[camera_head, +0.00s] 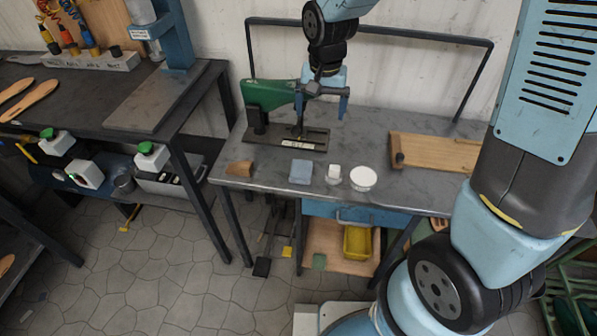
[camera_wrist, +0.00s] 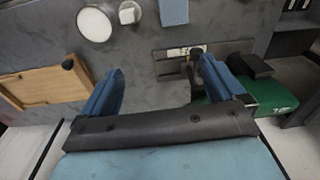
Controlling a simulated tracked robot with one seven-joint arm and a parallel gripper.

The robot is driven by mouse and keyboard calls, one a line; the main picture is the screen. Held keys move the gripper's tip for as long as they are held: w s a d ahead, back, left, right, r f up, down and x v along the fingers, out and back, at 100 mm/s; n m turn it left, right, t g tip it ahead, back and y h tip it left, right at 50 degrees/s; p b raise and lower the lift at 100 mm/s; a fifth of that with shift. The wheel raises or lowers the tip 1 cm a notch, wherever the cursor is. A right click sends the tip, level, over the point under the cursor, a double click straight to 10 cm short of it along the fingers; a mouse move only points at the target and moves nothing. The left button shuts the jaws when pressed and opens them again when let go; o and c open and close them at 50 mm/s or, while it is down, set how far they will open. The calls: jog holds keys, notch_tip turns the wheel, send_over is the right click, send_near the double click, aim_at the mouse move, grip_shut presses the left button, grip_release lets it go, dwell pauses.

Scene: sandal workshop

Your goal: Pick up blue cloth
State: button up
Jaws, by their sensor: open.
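The blue cloth (camera_head: 301,172) is a small folded grey-blue square. It lies flat on the grey workbench (camera_head: 400,190) near its front edge. It also shows at the top edge of the wrist view (camera_wrist: 174,11), partly cut off. My gripper (camera_head: 322,103) is above the back of the bench, beside the green press and behind the cloth. In the wrist view my gripper (camera_wrist: 158,72) has its two blue fingers wide apart with nothing between them. It is not touching the cloth.
A green press (camera_head: 268,93) stands just left of my gripper. A brown block (camera_head: 240,168) lies left of the cloth; a small white container (camera_head: 334,173) and a white round dish (camera_head: 363,178) stand to its right. A wooden board (camera_head: 440,152) lies farther right.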

send_near(302, 165)
jog(key=shift+g, duration=0.4)
jog(key=shift+w+f, duration=0.2)
jog(key=shift+f, duration=2.05)
jog(key=shift+w+f, duration=0.2)
jog(key=shift+f, duration=2.05)
jog(key=shift+c, duration=0.3)
jog(key=shift+a, duration=0.1)
jog(key=c, duration=1.1)
